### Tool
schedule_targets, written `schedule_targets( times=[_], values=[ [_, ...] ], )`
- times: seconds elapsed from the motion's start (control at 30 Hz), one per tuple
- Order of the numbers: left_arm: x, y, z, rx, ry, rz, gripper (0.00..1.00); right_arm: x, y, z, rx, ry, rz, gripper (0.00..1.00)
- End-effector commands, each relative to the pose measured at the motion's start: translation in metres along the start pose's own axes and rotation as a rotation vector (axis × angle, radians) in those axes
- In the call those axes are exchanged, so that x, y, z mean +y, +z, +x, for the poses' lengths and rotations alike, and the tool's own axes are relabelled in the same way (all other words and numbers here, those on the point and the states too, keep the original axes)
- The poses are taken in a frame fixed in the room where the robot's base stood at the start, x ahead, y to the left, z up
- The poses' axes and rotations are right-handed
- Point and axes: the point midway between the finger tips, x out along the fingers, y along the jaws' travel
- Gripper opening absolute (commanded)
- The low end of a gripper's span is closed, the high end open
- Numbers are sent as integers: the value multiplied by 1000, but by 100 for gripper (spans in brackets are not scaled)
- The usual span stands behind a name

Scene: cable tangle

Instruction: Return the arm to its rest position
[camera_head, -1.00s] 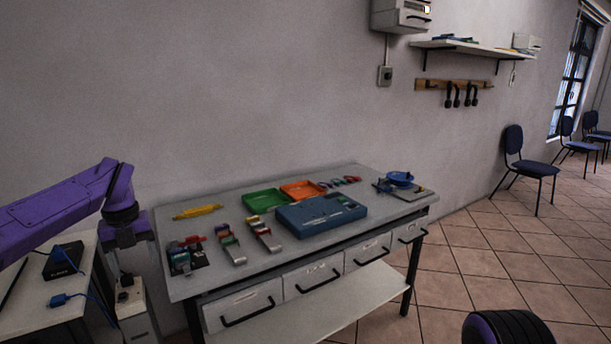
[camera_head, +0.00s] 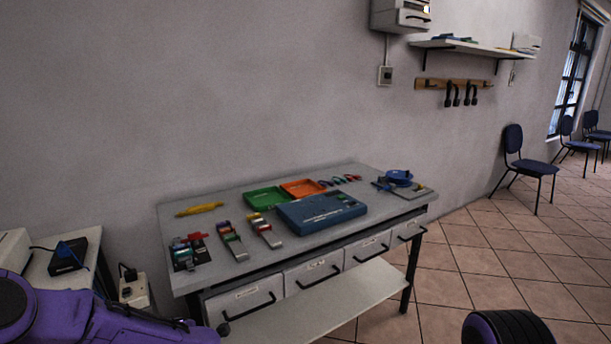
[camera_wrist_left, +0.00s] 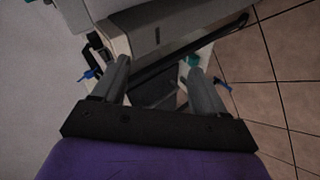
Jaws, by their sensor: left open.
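My left arm (camera_head: 70,315) is purple and black and lies low across the bottom left corner of the head view, below the worktable's height in the picture. Its gripper is not distinguishable there. In the left wrist view my left gripper (camera_wrist_left: 157,75) has its two grey fingers spread apart with nothing between them. Behind the fingers are pale furniture, a dark bar and tiled floor. A purple and black part of my right arm (camera_head: 510,330) shows at the bottom right of the head view. My right gripper is out of view.
A grey worktable (camera_head: 180,225) holds a blue case (camera_head: 320,212), green tray (camera_head: 268,198), orange tray (camera_head: 303,188) and small tools. A side table (camera_head: 45,262) at left carries a black box (camera_head: 68,257) with a blue plug. A power socket (camera_head: 134,290) stands beside my arm.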

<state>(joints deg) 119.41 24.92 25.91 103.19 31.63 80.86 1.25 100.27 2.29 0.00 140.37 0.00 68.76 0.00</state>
Motion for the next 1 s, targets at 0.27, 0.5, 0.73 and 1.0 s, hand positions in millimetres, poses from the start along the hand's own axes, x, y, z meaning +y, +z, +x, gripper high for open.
schedule_targets(
  times=[0.27,0.5,0.73,1.0],
  values=[
    [-245,-20,-57,-403,-52,926,72,0,0,0,0,0,0,43],
    [-354,-109,-109,-556,-224,1314,72,0,0,0,0,0,0,43],
    [-372,-122,-113,-561,-260,1370,72,0,0,0,0,0,0,43],
    [-371,-121,-112,-559,-258,1366,72,0,0,0,0,0,0,43]
  ],
)
